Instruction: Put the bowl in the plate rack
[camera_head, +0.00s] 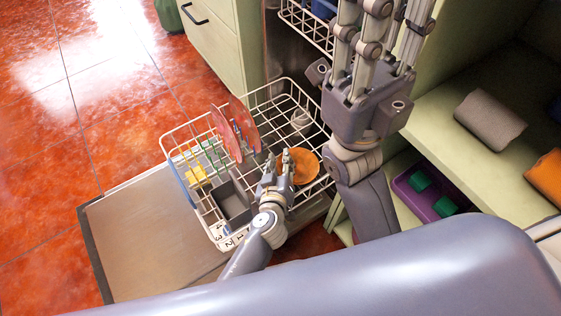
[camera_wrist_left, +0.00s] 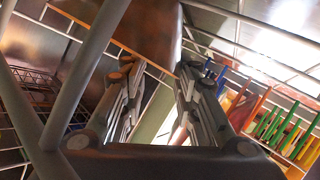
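The orange bowl (camera_head: 306,167) is at the right side of the pulled-out lower dishwasher rack (camera_head: 168,140) in the head view. My left gripper (camera_head: 279,160) is over the rack, just left of the bowl and partly covering it. In the left wrist view a brown-orange curved surface (camera_wrist_left: 152,25), apparently the bowl, is at the fingertips. The left fingers (camera_wrist_left: 158,72) stand apart; I see no firm hold on the bowl. My right gripper (camera_head: 378,45) is close to the head camera, at the upper right, with its fingertips cut off by the top edge.
Red plates (camera_head: 235,130) stand in the rack beside coloured tines and a grey cutlery basket (camera_head: 233,201). The open dishwasher door (camera_head: 145,235) lies below. The upper rack (camera_head: 305,25) is behind. Green shelves at right hold a grey object (camera_head: 489,121) and a purple tray (camera_head: 425,193).

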